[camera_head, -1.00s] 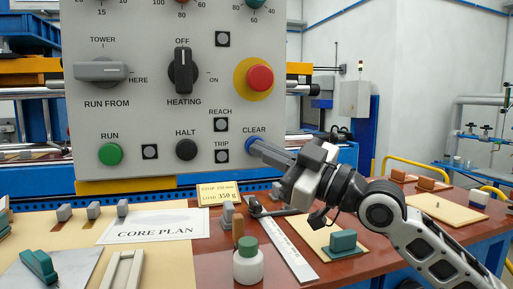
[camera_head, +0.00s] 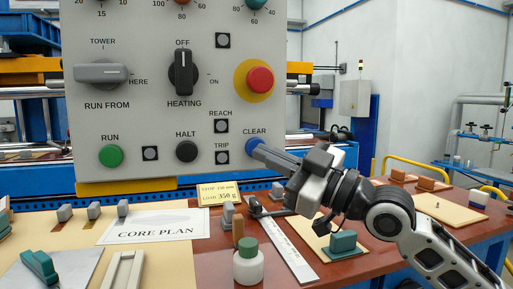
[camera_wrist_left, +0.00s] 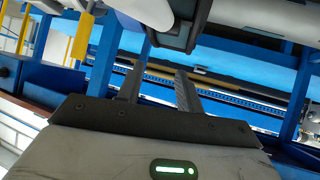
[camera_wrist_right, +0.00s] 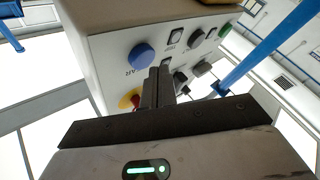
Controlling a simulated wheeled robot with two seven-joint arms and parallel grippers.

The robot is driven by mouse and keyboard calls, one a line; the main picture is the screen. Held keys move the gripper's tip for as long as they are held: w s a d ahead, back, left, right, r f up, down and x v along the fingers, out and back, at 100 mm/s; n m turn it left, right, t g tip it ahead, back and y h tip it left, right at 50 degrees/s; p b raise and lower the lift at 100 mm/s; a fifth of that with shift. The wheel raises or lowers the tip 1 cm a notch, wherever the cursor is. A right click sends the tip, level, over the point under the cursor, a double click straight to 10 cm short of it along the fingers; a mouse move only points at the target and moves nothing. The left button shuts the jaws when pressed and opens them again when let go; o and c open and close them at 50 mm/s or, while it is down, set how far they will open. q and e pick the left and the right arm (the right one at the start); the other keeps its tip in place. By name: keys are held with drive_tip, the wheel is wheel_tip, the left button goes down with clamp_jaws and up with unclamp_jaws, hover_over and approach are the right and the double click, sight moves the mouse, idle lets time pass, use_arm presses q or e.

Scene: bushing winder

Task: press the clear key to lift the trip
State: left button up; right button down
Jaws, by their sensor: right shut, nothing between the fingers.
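The blue CLEAR key (camera_head: 253,145) is at the lower right of the grey control panel (camera_head: 205,100). My right gripper (camera_head: 261,150) is shut and empty, its fingertips right at the key in the head view. In the right wrist view the blue key (camera_wrist_right: 141,56) shows just up and left of the shut fingertips (camera_wrist_right: 159,71); I cannot tell whether they touch. My left gripper (camera_wrist_left: 157,78) is open and empty in the left wrist view, out of the head view.
The red stop button (camera_head: 260,79) on its yellow disc sits above the key, and the black HALT button (camera_head: 186,150) to its left. Below the panel, the table holds a green-capped bottle (camera_head: 248,264), a ruler (camera_head: 286,246) and a yellow card (camera_head: 217,194).

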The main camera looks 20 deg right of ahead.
drive_tip(key=shift+s, duration=0.1)
drive_tip(key=s, duration=0.4)
drive_tip(key=shift+s+p, duration=0.3)
drive_tip(key=shift+s, duration=0.1)
wheel_tip(320, 180, down, 27)
drive_tip(key=m+h, duration=0.7)
drive_tip(key=m, duration=0.1)
drive_tip(key=s+f+m+g+h, duration=0.2)
drive_tip(key=s+f, duration=0.5)
drive_tip(key=f, duration=0.4)
drive_tip(key=s+f+m+g+h, duration=0.2)
drive_tip(key=s+f+h, duration=0.1)
drive_tip(key=s+f, duration=0.5)
wheel_tip(320, 180, down, 3)
drive_tip(key=shift+s+a+f+g, duration=0.1)
drive_tip(key=shift+s+a+g, duration=0.2)
